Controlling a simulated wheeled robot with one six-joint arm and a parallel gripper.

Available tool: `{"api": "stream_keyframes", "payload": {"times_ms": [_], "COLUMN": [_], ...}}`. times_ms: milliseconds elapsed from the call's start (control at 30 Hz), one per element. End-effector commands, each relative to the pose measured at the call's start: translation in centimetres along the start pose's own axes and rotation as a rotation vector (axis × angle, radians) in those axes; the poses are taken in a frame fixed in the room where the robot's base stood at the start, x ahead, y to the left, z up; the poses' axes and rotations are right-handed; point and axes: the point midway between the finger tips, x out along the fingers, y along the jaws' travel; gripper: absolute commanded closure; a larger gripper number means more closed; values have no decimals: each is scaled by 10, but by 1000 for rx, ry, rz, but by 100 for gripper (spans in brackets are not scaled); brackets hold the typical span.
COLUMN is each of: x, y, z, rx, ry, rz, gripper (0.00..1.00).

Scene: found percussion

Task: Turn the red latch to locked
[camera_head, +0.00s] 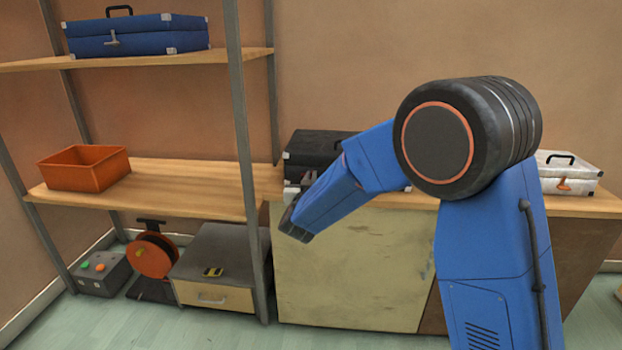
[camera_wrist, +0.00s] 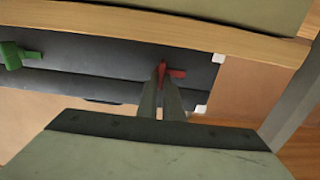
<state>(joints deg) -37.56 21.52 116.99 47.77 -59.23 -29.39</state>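A black case (camera_head: 318,145) lies on the wooden counter beyond my arm, and its dark front fills the middle of the wrist view (camera_wrist: 100,72). On that front is a small red latch (camera_wrist: 176,73) with its handle sticking out sideways. A green latch (camera_wrist: 14,56) sits on the same front at the far left of the wrist view. My gripper (camera_wrist: 163,80) is at the red latch. Its fingers are close together with the red part between their tips, so it looks shut on the latch. In the head view my arm hides the latches.
The counter edge (camera_wrist: 200,35) runs close by the case front. A shelf post (camera_head: 245,150) stands just left of my gripper. A white case (camera_head: 570,175) lies on the counter at right. An orange bin (camera_head: 85,170) and a blue case (camera_head: 135,35) are on the shelves.

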Motion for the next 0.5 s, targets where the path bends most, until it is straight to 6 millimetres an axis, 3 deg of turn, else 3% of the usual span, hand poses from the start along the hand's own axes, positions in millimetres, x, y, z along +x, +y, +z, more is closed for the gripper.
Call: {"api": "stream_keyframes", "payload": {"times_ms": [500], "x": [0], "y": [2], "z": [0], "rx": [146], "ry": [1], "rz": [0], "gripper": [100]}}
